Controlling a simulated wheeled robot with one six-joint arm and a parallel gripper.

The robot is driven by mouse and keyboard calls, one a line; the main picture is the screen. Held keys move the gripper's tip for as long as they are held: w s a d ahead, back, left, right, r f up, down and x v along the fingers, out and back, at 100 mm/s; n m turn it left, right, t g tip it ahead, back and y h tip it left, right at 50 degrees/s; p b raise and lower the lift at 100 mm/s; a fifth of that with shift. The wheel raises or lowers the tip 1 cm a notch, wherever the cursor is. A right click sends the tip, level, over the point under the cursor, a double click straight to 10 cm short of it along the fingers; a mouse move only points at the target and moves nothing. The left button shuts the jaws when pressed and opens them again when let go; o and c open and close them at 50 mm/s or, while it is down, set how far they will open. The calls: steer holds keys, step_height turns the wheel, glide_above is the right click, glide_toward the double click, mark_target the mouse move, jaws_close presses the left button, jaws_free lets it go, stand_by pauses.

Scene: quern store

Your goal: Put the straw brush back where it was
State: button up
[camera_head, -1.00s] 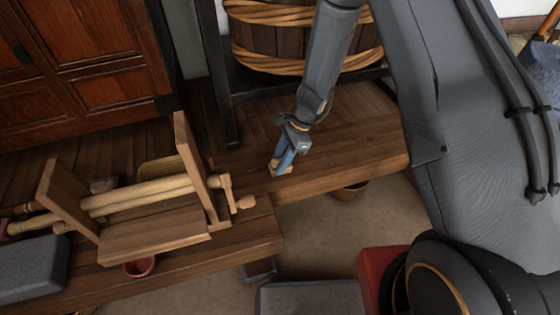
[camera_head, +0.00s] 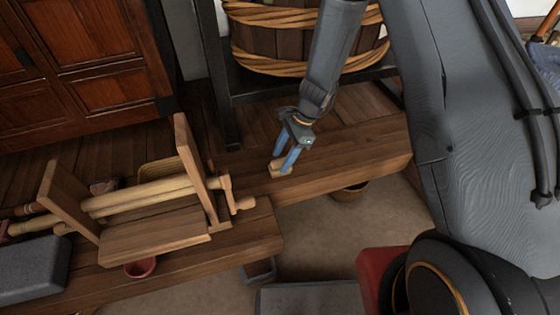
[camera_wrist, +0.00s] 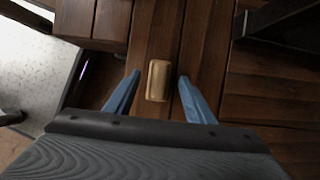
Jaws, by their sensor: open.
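A small tan block with rounded edges (camera_head: 281,169), which looks like the straw brush, lies on the wooden bench (camera_head: 345,152). In the wrist view the tan block (camera_wrist: 158,80) lies between the two blue fingers, with a gap on each side. My gripper (camera_head: 281,164) is open and points down at the block from just above. It also shows open in the wrist view (camera_wrist: 159,76). The block's bristles cannot be made out.
A wooden roller frame (camera_head: 150,238) stands on the nearer bench, left of my gripper. A grey stone block (camera_head: 32,268) and a red bowl (camera_head: 140,267) are close to it. A banded tub (camera_head: 275,40) stands behind. The bench to the right is clear.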

steer(key=p+v, duration=0.1)
steer(key=v, duration=0.9)
steer(key=s+d+r+n+h, duration=0.1)
steer(key=s+r+n, duration=0.35)
steer(key=r, duration=0.35)
steer(key=s+r+n+h, duration=0.1)
steer(key=s+r+n, duration=0.3)
steer(key=s+r, duration=0.25)
steer(key=s+d+r+n, duration=0.2)
steer(key=s+r+n, duration=0.1)
steer(key=s, duration=0.3)
steer(key=s+d+r+n+t+h, duration=0.1)
steer(key=s+d+r+n, duration=0.2)
steer(key=s+r+n, duration=0.1)
steer(key=s+n, duration=0.1)
steer(key=s, duration=0.1)
steer(key=shift+s+r+h, duration=0.3)
steer(key=d+r+m+p, duration=0.1)
steer(key=d+r+p, duration=0.5)
steer(key=p, duration=0.7)
steer(key=shift+s+d+r+m+h, duration=0.2)
steer(key=shift+d+r+m+h, duration=0.1)
steer(key=shift+r+m, duration=0.1)
